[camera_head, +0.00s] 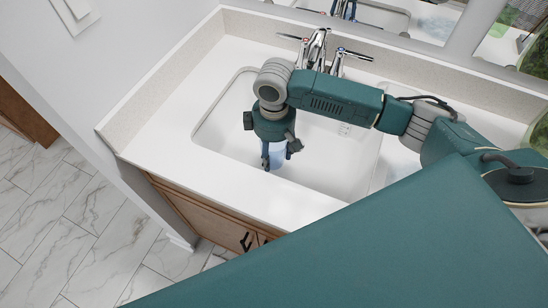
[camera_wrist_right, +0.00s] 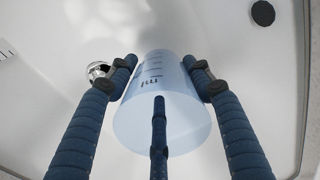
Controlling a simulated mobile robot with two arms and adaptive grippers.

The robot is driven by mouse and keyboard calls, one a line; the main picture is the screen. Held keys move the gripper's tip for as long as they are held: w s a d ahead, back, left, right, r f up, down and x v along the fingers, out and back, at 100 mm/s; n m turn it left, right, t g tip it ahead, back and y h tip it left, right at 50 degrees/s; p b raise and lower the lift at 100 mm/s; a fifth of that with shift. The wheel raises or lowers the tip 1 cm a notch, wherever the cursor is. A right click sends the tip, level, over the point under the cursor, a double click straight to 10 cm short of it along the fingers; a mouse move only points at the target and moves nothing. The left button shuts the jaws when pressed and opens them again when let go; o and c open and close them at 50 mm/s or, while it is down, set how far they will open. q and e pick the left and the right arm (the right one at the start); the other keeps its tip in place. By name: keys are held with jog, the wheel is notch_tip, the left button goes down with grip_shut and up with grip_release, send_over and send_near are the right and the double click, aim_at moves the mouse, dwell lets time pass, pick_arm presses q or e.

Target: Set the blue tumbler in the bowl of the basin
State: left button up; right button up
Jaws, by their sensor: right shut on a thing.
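The white basin (camera_head: 325,165) is sunk in the counter, and its bowl also fills the right wrist view (camera_wrist_right: 225,45). My right gripper (camera_head: 276,155) points down over the near left part of the bowl. It is shut on the translucent blue tumbler (camera_head: 276,159), which is mostly hidden by the fingers in the head view. In the right wrist view the tumbler (camera_wrist_right: 185,125) sits between the dark fingers, with graduation marks on its side. I cannot tell whether its bottom touches the basin floor. My left gripper is not in view.
The chrome faucet (camera_head: 318,45) with two handles stands behind the basin. White counter (camera_head: 165,135) lies bare to the left and in front. A backsplash and mirror close off the back. The right wrist view shows a dark round disc (camera_wrist_right: 263,13) and a chrome fitting (camera_wrist_right: 97,70).

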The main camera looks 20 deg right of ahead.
aim_at(274, 159)
jog(key=shift+f, duration=1.5)
jog(key=shift+f, duration=0.1)
jog(key=o, duration=1.2)
jog(key=shift+c, duration=0.2)
notch_tip(274, 159, up, 12)
